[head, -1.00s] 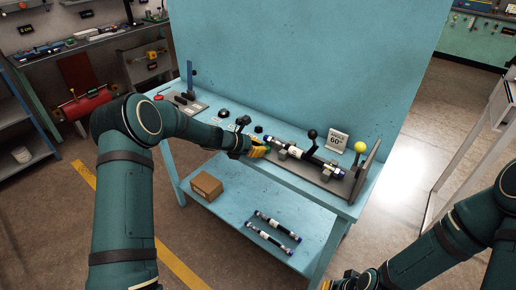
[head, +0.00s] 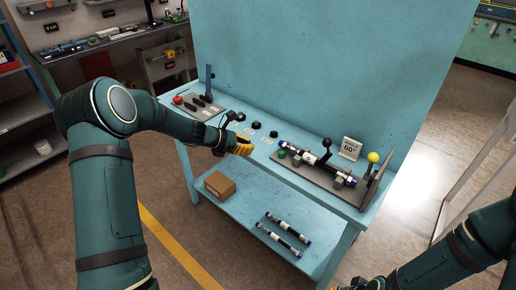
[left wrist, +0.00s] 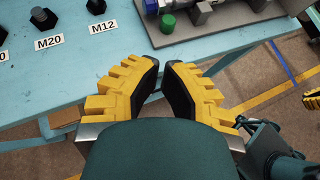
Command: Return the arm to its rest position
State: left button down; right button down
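My left gripper (head: 243,146) is over the front edge of the blue workbench (head: 262,152), to the left of the hose fixture. In the left wrist view its yellow fingers (left wrist: 163,78) stand apart with a narrow gap and nothing between them. A hose assembly (head: 318,166) with dark ends lies in the grey fixture (head: 300,180) on the bench, apart from the gripper. My right arm (head: 450,250) shows at the lower right; its gripper (head: 362,285) is cut by the bottom edge, so its opening cannot be told.
A "60°" sign (head: 350,148), a black-knobbed lever (head: 327,143) and a yellow ball knob (head: 373,157) rise around the fixture. A cardboard box (head: 220,185) and two hoses (head: 284,233) lie on the lower shelf. Labelled black fittings (left wrist: 43,18) sit on the bench. Floor in front is clear.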

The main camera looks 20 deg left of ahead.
pick_arm(q)
jog(key=shift+v, duration=0.8)
jog(key=s+d+f+m+g+y, duration=0.2)
jog(key=s+d+f+m+g, duration=0.1)
jog(key=s+d+f+m, duration=0.3)
jog(key=s+d+f+m+g+y, duration=0.1)
jog(key=s+d+f+m+g, duration=0.2)
jog(key=s+f, duration=0.45)
jog(key=s+d+f+m, duration=0.3)
jog(key=s+d+m, duration=0.2)
jog(key=s+m, duration=0.3)
jog(key=s+d+f+m+y, duration=0.1)
jog(key=s+d+f+m, duration=0.2)
jog(key=s+d+m, duration=0.2)
jog(key=s+m, duration=0.3)
jog(key=shift+s, duration=0.35)
jog(key=shift+a, duration=0.1)
